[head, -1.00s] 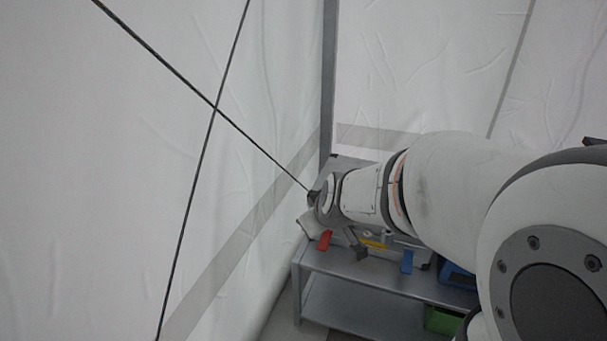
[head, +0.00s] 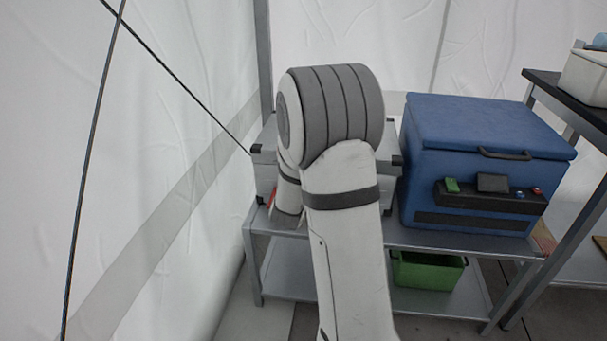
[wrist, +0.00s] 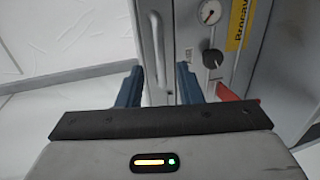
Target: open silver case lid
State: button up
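The silver case (head: 265,174) stands on a grey metal shelf table, mostly hidden behind my arm. Its lid looks down, though my arm covers much of it. In the wrist view, the case's panel (wrist: 186,32) shows a round gauge, a black knob (wrist: 213,58), a yellow label (wrist: 242,22) and a red latch (wrist: 236,95). A pale bar-shaped handle (wrist: 157,45) lies just beyond my gripper (wrist: 159,74), in line with the gap between its two blue fingers. The fingers are apart with nothing held. The head view does not show the gripper.
A blue cooler box (head: 475,135) stands right of the case on the metal table (head: 415,238). A green crate (head: 428,271) sits on the lower shelf. White tent wall (head: 165,120) is close on the left. A dark-topped table (head: 570,103) stands at far right.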

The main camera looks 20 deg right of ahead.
jog(key=shift+b+x, duration=0.4)
jog(key=shift+x, duration=1.7)
jog(key=shift+c, duration=0.5)
grip_shut()
